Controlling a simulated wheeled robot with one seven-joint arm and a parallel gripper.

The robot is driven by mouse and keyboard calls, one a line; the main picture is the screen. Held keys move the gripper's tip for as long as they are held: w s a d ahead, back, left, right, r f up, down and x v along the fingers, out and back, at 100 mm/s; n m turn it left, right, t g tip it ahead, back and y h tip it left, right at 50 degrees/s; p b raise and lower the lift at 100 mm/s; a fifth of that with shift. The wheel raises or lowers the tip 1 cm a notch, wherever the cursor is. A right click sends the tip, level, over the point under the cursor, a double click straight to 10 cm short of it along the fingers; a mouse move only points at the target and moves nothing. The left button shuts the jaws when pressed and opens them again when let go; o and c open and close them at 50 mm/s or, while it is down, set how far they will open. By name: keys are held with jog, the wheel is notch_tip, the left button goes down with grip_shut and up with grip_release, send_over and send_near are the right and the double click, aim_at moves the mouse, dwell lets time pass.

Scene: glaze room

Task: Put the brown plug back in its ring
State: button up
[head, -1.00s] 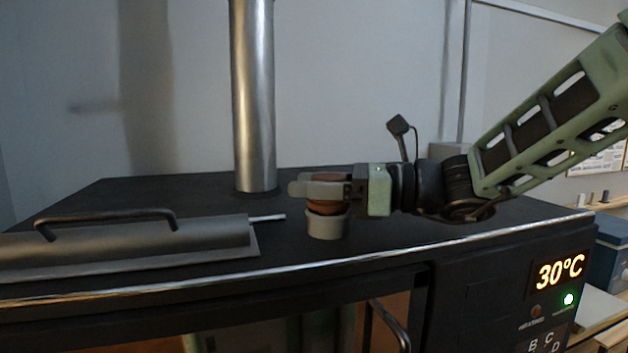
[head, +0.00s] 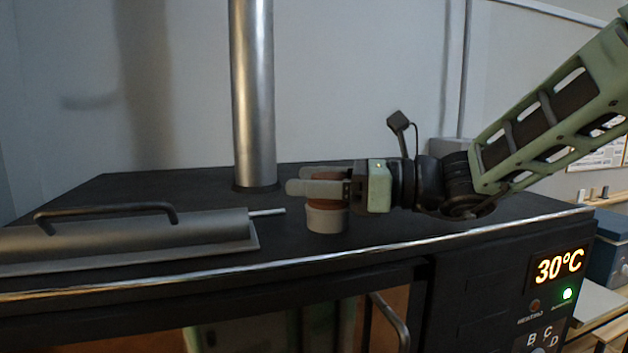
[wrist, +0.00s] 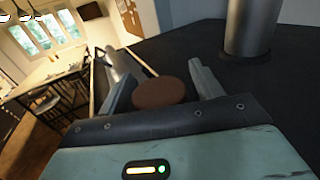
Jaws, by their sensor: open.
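The brown plug (head: 327,175) sits at the mouth of the grey ring (head: 327,218), which stands on the dark kiln top. The plug's lower part is inside or hidden by the ring and the fingers; how deep it sits I cannot tell. My gripper (head: 314,187) is level around the plug, just above the ring's rim, with its fingers open. In the wrist view the plug's round brown top (wrist: 160,92) lies between the two fingers, with a visible gap beside the right finger. The ring is hidden in the wrist view.
A metal flue pipe (head: 254,95) rises behind the ring. A grey lid with a dark bar handle (head: 105,212) lies to the left, its thin rod ending near the ring. The kiln top (head: 400,230) is clear in front and to the right.

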jog(key=d+b, duration=0.1)
jog(key=d, duration=0.2)
jog(key=s+d+b, duration=0.1)
jog(key=d, duration=0.3)
jog(key=s+d+b, duration=0.1)
jog(key=d+b, duration=0.1)
jog(key=d, duration=0.1)
jog(key=shift+d, duration=0.35)
jog(key=shift+s+d+r, duration=0.1)
jog(key=shift+s+d, duration=0.1)
jog(key=shift+d, duration=0.35)
